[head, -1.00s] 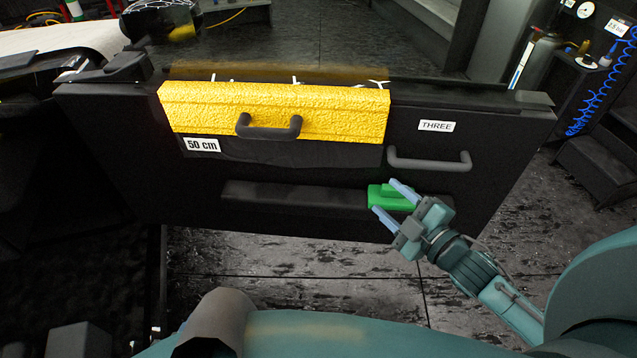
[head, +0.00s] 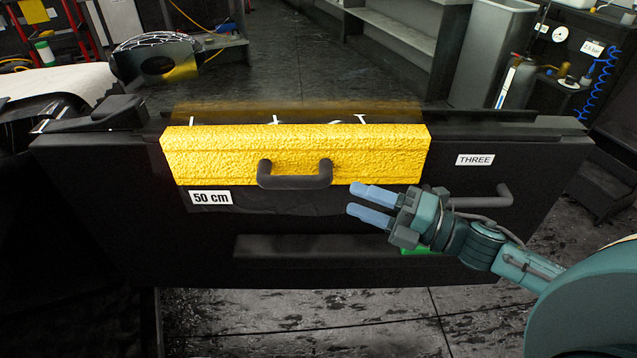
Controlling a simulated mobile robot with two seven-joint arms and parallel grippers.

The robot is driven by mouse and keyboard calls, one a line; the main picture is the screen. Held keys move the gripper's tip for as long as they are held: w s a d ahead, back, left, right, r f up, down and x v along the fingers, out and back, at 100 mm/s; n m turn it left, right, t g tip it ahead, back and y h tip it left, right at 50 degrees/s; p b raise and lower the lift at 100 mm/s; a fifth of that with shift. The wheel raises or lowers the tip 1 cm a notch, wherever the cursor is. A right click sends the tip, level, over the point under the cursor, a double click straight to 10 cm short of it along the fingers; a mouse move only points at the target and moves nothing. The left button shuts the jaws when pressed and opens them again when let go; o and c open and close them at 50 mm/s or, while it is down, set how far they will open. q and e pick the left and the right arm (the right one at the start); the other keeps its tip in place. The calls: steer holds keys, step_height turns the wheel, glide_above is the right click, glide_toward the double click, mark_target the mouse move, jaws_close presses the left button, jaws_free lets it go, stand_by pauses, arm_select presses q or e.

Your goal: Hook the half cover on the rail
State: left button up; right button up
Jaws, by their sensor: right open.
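The yellow textured half cover (head: 225,155) lies along the upper front of a black door-like panel (head: 90,185), left of its middle. A black handle (head: 295,181) is on the cover's front. A "50 cm" label (head: 211,197) shows on a dark strip just below it. The dark rail-like top edge (head: 490,124) of the panel runs behind the cover. I cannot tell whether the cover is hooked on it. My right gripper (head: 354,200) is open and empty, in front of the panel, below and right of the cover's handle. My left gripper is not in view.
The panel has a second black handle (head: 492,198), a "THREE" label (head: 475,160) and a dark ledge (head: 300,248). A green piece (head: 415,251) is partly hidden under my right gripper. Shelves and a grey bin (head: 490,50) stand behind, with open floor between.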

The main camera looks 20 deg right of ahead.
mark_target(307, 177)
steer(key=p+x, duration=0.1)
steer(key=x, duration=0.8)
steer(key=shift+r, duration=0.1)
steer(key=shift+p+x, duration=0.3)
steer(key=shift+x, duration=0.5)
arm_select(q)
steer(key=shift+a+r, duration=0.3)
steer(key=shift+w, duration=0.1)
arm_select(e)
steer(key=shift+c, duration=0.6)
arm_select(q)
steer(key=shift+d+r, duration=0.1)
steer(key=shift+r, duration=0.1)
arm_select(e)
jaws_close()
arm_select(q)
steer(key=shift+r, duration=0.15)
